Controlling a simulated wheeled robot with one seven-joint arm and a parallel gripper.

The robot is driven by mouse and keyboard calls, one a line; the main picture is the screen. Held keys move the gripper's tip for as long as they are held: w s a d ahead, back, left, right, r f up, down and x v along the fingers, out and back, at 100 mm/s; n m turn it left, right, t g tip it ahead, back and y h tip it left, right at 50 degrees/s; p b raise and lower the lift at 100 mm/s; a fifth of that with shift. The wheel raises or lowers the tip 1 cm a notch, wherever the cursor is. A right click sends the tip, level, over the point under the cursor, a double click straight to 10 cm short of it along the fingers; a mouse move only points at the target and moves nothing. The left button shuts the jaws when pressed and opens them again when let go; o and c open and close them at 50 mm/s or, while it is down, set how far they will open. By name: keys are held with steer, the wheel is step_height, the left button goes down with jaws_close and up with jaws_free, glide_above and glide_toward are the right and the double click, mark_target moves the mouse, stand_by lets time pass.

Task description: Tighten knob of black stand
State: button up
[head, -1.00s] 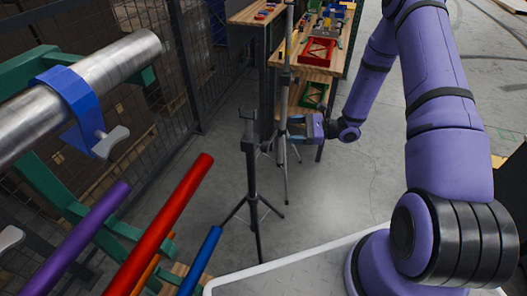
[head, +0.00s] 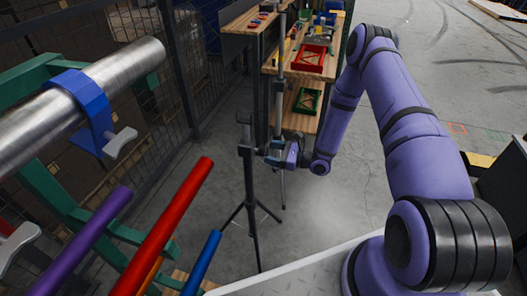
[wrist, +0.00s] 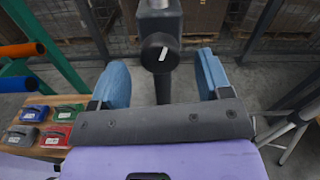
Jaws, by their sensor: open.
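The black stand (head: 250,190) is upright on a tripod base in the middle of the head view. Its round black knob (wrist: 160,53), with a white mark, faces me in the wrist view; the mark is tilted slightly off vertical. My gripper (head: 265,154) is at the upper part of the stand, on its right side in the head view. In the wrist view my gripper (wrist: 162,80) has its two blue fingers spread wide, one on each side of the knob, with clear gaps and no contact seen. The knob itself is too small to make out in the head view.
A grey stand (head: 281,100) is just behind and right of my gripper. A wooden workbench (head: 318,62) with red and green trays stands beyond. A steel pipe with a blue clamp (head: 98,110) and coloured bars, including a red one (head: 165,225), fill the left. A mesh fence runs behind.

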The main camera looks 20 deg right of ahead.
mark_target(266, 151)
steer(key=shift+x, duration=1.85)
steer(key=shift+c, duration=0.4)
steer(key=c, duration=0.8)
steer(key=shift+c, duration=0.2)
